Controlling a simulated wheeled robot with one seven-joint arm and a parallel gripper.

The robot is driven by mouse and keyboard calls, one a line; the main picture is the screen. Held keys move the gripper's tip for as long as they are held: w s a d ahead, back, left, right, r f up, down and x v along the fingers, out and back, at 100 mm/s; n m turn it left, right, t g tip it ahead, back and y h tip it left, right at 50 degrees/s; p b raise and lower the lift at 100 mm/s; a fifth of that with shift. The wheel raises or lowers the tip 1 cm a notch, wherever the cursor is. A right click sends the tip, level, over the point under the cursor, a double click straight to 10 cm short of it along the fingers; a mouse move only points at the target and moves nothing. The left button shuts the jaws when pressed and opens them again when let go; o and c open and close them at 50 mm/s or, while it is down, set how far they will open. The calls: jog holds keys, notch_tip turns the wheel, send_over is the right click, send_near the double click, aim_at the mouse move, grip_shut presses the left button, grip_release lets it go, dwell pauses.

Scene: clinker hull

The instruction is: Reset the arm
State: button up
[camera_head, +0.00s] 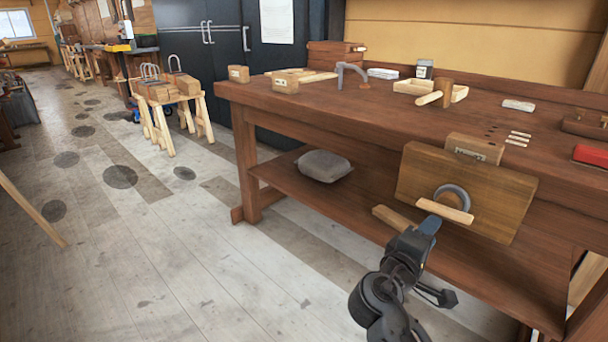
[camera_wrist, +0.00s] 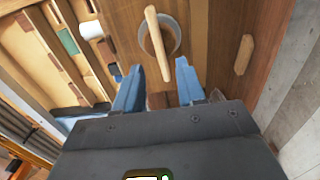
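My gripper (camera_head: 430,226) is in front of the workbench (camera_head: 330,123), just below the vise's wooden handle bar (camera_head: 445,211). In the wrist view its two blue fingers (camera_wrist: 158,68) stand apart, with nothing seen held between them. The handle bar (camera_wrist: 157,43) and its grey ring (camera_wrist: 160,34) show beyond the fingertips; I cannot tell the exact gap. The vise's broad wooden jaw (camera_head: 490,200) is behind them. My arm comes up from the bottom of the head view.
A second wooden bar (camera_head: 390,220) sticks out left of my gripper. A grey cushion-like bundle (camera_head: 323,166) lies on the lower shelf. Wooden blocks, a red box (camera_head: 591,155) and tools lie on the benchtop.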

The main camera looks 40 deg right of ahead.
jog(key=s+a+f+n+t+y+p, duration=0.1)
jog(key=s+a+f+t+y+p, duration=0.2)
jog(key=a, duration=0.4)
jog(key=s+a+f+n+t+y+p, duration=0.1)
jog(key=s+a+f+n+t+y, duration=0.15)
jog(key=a+y, duration=0.35)
jog(key=s+a+f+n+t+y+p, duration=0.1)
jog(key=s+a+f+t+y, duration=0.2)
jog(key=a, duration=0.5)
jog(key=s+a+r+m+t+y+p, duration=0.2)
jog(key=s+a+r, duration=0.3)
jog(key=r, duration=0.4)
jog(key=s+a+r+m+t+y+p, duration=0.2)
jog(key=s+a+r+m+t+y, duration=0.1)
jog(key=s+r, duration=0.5)
jog(key=shift+a+r+y, duration=0.5)
jog(key=shift+a+r, duration=0.15)
jog(key=shift+a, duration=0.55)
jog(key=shift+m, duration=0.25)
